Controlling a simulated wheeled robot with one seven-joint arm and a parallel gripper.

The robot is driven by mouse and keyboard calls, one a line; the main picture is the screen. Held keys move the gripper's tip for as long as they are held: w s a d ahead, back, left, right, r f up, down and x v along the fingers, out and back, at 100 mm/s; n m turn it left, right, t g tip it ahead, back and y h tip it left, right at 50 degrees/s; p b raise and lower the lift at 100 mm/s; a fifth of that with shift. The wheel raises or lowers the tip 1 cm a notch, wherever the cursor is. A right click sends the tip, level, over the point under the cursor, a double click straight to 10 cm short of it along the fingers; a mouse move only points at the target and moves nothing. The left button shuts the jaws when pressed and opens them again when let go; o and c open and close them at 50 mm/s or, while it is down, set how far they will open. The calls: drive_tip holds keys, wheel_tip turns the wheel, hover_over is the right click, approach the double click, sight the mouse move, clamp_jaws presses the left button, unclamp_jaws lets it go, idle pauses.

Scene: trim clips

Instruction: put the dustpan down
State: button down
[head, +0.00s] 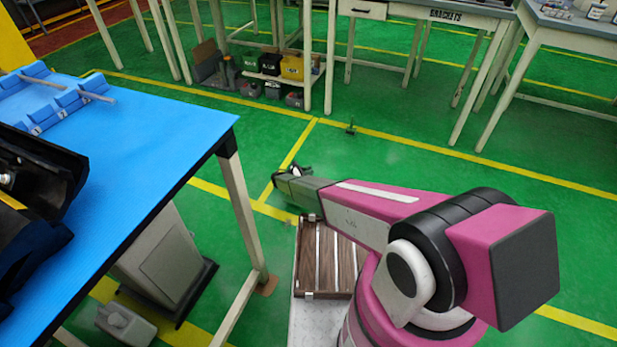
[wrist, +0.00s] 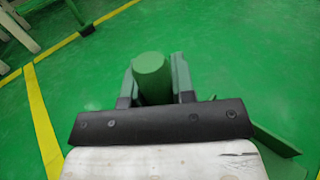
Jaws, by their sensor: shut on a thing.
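My gripper (wrist: 154,84) is shut on a green round bar, which looks like the handle of the dustpan (wrist: 152,72), in the wrist view. The bar's rounded end stands up between the two grey fingers. A flat green piece (wrist: 275,140) shows past the right end of the dark wrist plate and may be the pan. Most of the dustpan is hidden by my wrist. In the head view my arm reaches out over the green floor, and I cannot make out the dustpan there.
A blue-topped table (head: 170,150) stands at the left, with a grey bin (head: 165,255) and a pale jug (head: 125,325) below. White-legged benches and a low shelf (head: 285,78) with coloured bins stand at the back. A small dark thing (head: 350,128) is on the otherwise open middle floor.

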drive_tip(key=shift+w+f, duration=0.1)
drive_tip(key=shift+f, duration=1.9)
drive_tip(key=shift+f, duration=0.15)
drive_tip(key=c, duration=1)
unclamp_jaws()
drive_tip(key=shift+o, duration=0.2)
